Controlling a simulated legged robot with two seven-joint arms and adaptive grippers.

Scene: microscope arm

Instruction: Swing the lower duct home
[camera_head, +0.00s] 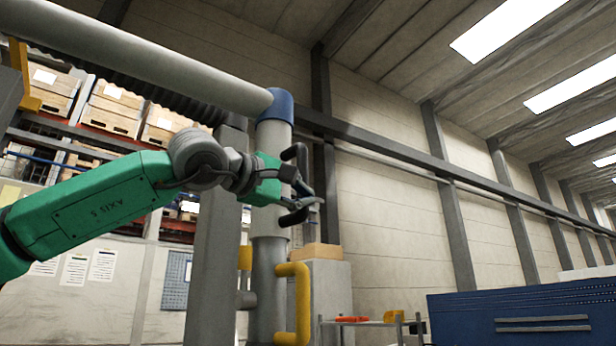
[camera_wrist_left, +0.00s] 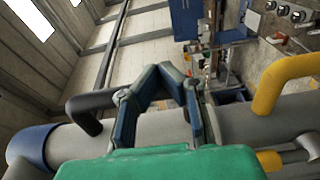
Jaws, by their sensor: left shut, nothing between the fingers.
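The duct hangs upright, with a blue elbow (camera_head: 280,104) at its top, a pale grey upper section (camera_head: 272,225) and a darker grey lower section (camera_head: 268,290). A yellow bent handle (camera_head: 303,300) is on the lower section; it also shows in the left wrist view (camera_wrist_left: 275,85). A dark bent handle (camera_wrist_left: 85,108) sticks out of the pipe near the blue elbow. My left gripper (camera_head: 318,201) is in front of the pale section, below the dark handle and above the yellow one. Its fingertips (camera_wrist_left: 163,70) are together and empty. My right gripper is not in view.
A pale horizontal pipe (camera_head: 150,62) runs from the upper left to the blue elbow. A grey column (camera_head: 212,240) stands left of the duct. A pale cabinet (camera_head: 331,300) stands behind it. A blue cabinet (camera_head: 520,312) is at lower right. Open space lies right of the gripper.

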